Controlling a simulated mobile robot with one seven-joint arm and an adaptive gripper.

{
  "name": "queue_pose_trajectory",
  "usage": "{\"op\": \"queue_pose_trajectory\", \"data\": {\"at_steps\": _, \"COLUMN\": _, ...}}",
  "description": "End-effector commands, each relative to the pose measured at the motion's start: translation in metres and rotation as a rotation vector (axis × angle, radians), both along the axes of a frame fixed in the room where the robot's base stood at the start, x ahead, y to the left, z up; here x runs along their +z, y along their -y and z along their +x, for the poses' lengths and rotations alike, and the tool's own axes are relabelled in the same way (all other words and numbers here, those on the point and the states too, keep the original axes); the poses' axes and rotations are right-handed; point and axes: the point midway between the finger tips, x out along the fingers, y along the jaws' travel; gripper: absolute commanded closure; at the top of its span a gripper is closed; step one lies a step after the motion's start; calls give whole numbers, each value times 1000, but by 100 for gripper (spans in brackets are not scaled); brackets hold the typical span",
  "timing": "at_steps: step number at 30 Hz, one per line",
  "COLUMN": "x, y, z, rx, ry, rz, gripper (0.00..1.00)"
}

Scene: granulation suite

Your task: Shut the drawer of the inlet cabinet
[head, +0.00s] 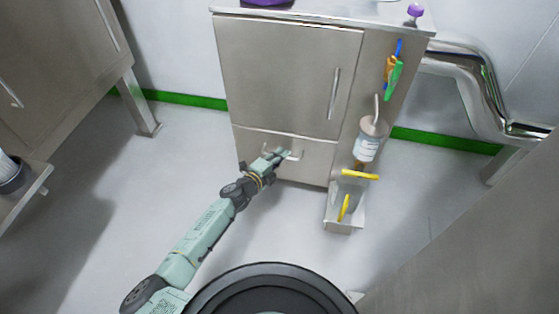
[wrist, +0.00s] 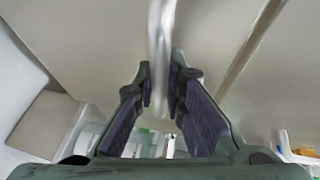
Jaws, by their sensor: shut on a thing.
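The inlet cabinet (head: 288,70) is a grey metal cabinet with a large door above and a low drawer (head: 312,165) below. The drawer has a short horizontal bar handle (head: 298,155). In the head view its front looks close to the cabinet face; I cannot tell how wide any gap is. My gripper (head: 281,154) reaches the handle from the lower left. In the wrist view the bright handle bar (wrist: 160,45) runs between the two dark fingers of my gripper (wrist: 161,85), which are closed on it. My gripper hides part of the handle and drawer front.
A bottle (head: 368,140), a wall holder (head: 345,205) with yellow-handled items and hanging coloured tools (head: 394,72) line the cabinet's right side. Steel pipes (head: 465,85) run farther right. Another cabinet (head: 60,60) stands left. The floor (head: 185,165) before the drawer is clear.

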Motion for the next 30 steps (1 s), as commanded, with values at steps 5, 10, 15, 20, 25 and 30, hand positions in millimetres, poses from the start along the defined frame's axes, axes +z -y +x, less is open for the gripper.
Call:
{"op": "queue_pose_trajectory", "data": {"at_steps": 5, "x": 1, "y": -3, "z": 3, "rx": 9, "ry": 3, "rz": 4, "gripper": 100}}
{"op": "queue_pose_trajectory", "data": {"at_steps": 10, "x": 2, "y": -3, "z": 4, "rx": 10, "ry": 3, "rz": 4, "gripper": 88}}
{"op": "queue_pose_trajectory", "data": {"at_steps": 15, "x": 1, "y": -2, "z": 3, "rx": 8, "ry": 3, "rz": 2, "gripper": 76}}
{"op": "queue_pose_trajectory", "data": {"at_steps": 20, "x": 1, "y": -1, "z": 2, "rx": 6, "ry": 2, "rz": 1, "gripper": 68}}
{"op": "queue_pose_trajectory", "data": {"at_steps": 25, "x": 1, "y": -1, "z": 2, "rx": 5, "ry": 2, "rz": 1, "gripper": 68}}
{"op": "queue_pose_trajectory", "data": {"at_steps": 30, "x": 3, "y": -5, "z": -1, "rx": 6, "ry": 2, "rz": 1, "gripper": 68}}
